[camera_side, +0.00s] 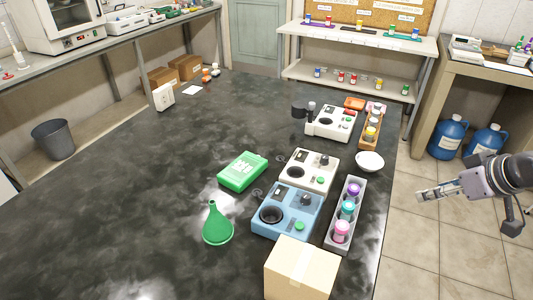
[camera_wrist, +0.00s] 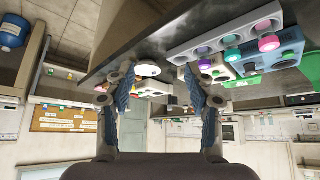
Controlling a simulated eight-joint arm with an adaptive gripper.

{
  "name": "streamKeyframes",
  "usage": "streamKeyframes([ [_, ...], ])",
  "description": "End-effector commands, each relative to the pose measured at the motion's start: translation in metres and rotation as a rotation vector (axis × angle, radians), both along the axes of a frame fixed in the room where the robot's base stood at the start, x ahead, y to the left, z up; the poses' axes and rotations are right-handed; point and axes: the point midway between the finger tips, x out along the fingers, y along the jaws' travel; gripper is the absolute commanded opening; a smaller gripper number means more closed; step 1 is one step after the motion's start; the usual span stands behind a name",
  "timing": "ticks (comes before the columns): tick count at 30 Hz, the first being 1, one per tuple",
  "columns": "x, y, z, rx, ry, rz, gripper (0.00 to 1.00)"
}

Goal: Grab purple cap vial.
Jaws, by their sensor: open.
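The purple cap vial (camera_side: 354,188) stands in the far slot of a grey rack (camera_side: 333,243) near the right edge of the dark bench. A teal cap vial (camera_side: 347,210) and a pink cap vial (camera_side: 342,231) stand in the same rack. In the wrist view, which looks upside down, the purple cap (camera_wrist: 204,64) shows near the right finger. My gripper (camera_side: 424,195) is open and empty, to the right of the bench edge in the side view, apart from the rack. Its two fingers also show in the wrist view (camera_wrist: 158,86).
A white device (camera_side: 310,170) and a blue device (camera_side: 287,212) stand left of the rack. A white bowl (camera_side: 370,161) sits beyond it, and a cardboard box (camera_side: 301,268) is in front. A wooden rack (camera_side: 370,130) with vials stands farther back. Floor shows between bench and gripper.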

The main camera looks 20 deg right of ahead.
Motion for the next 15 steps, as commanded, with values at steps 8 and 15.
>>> streamKeyframes([
  [8,0.014,0.008,0.012,-0.076,0.062,0.137,0.54],
  [15,0.05,0.03,0.03,-0.246,0.21,0.507,0.54],
])
